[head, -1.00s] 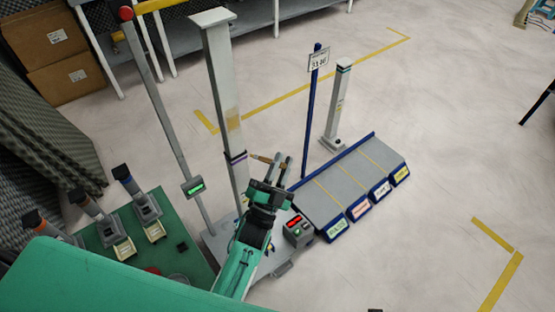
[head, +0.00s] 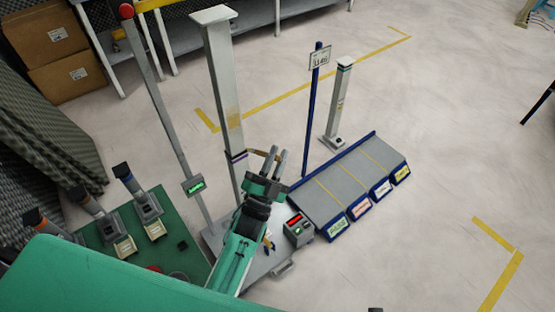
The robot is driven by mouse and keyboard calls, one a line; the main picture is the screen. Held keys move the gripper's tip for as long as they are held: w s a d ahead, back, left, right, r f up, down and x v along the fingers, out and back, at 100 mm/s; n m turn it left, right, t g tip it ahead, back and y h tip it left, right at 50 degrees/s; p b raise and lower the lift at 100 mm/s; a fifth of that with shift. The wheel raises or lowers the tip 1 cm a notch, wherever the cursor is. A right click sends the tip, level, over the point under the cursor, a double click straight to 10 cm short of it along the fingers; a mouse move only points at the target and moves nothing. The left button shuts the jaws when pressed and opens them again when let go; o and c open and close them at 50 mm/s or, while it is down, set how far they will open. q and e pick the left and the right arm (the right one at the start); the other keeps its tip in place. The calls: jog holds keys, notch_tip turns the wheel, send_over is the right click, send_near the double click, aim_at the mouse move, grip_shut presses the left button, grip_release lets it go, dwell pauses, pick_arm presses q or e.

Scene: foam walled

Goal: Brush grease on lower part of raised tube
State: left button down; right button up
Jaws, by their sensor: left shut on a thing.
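The raised tube (head: 222,80) is a tall pale grey square column with a flat cap, standing upright left of centre. A yellowish patch (head: 233,118) shows on its lower half, with a dark purple band (head: 237,156) below. My left gripper (head: 279,160) is just right of the tube at about the band's height. It is shut on a brush with a tan handle (head: 266,154), which points left toward the tube. The brush's tip is at the tube's edge near the band; I cannot tell whether it touches. My right gripper is not in view.
A thin grey pole with a red ball (head: 126,11) and a green display (head: 194,185) stands left of the tube. A blue-edged rack (head: 346,186), a blue sign post (head: 313,110) and a short grey column (head: 337,105) stand right.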

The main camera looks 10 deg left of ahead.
aim_at(263, 154)
pick_arm(q)
jog(key=shift+w+a, duration=0.9)
jog(key=shift+a, duration=0.25)
jog(key=shift+w+a, duration=0.85)
jog(key=shift+a, duration=0.3)
jog(key=shift+w+a+b, duration=0.3)
jog(key=shift+w+a, duration=0.1)
jog(key=shift+a, duration=0.1)
jog(key=shift+s+d+r+p, duration=0.1)
jog(key=shift+r+p, duration=1.6)
jog(key=shift+r, duration=0.35)
jog(key=shift+r+p, duration=3.2)
jog(key=shift+r, duration=0.8)
jog(key=shift+h, duration=0.3)
jog(key=shift+f+b, duration=4.8)
jog(key=shift+f, duration=1.35)
jog(key=shift+r, duration=0.1)
